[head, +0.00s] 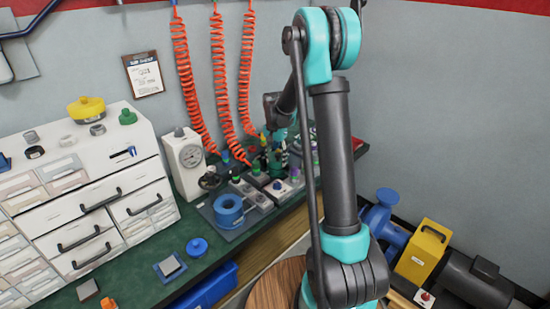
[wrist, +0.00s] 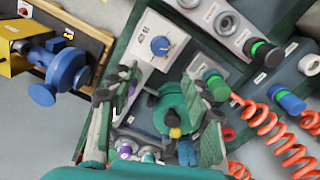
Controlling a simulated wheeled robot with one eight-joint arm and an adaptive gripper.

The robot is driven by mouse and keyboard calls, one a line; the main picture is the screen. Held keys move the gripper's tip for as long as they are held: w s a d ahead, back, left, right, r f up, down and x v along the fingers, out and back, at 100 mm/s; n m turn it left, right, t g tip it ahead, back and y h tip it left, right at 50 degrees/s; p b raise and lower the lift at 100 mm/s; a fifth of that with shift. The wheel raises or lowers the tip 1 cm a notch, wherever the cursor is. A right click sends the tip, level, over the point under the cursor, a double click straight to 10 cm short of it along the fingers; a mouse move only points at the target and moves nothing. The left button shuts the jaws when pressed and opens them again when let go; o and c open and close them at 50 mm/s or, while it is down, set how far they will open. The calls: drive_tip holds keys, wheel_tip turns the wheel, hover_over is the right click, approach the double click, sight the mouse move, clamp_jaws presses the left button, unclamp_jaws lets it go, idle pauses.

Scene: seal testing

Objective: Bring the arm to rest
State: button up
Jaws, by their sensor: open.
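My arm stands at the right of the middle in the head view, folded over at the top, with its forearm coming down over the back of the green bench (head: 145,285). My gripper is mostly hidden behind the arm there. In the wrist view my gripper (wrist: 160,95) has its two teal fingers spread wide. A dark green fitting with a yellow tip (wrist: 175,131) shows between the fingers. No contact with either finger is clear, and its distance below them cannot be told.
Orange coiled hoses (head: 218,80) hang close by. A dial gauge (head: 190,160) and white drawer cabinet (head: 85,190) stand left. A blue pump (head: 380,215) and yellow box (head: 423,252) stand right.

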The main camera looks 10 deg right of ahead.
drive_tip(key=s+d+r+n+t, duration=0.1)
drive_tip(key=s+d+n+t, duration=0.1)
drive_tip(key=s, duration=1.3)
drive_tip(key=s+d+r+n+t, duration=0.1)
drive_tip(key=s+n, duration=0.4)
drive_tip(key=s, duration=1.1)
drive_tip(key=shift+s+d+r+t, duration=0.25)
drive_tip(key=shift+d+t, duration=0.45)
drive_tip(key=shift+d, duration=0.2)
drive_tip(key=r+n+g, duration=0.2)
drive_tip(key=n+g, duration=0.3)
drive_tip(key=n, duration=0.6)
hover_over(277, 183)
drive_tip(key=shift+y, duration=0.3)
wheel_tip(277, 183, down, 17)
drive_tip(key=shift+r, duration=0.2)
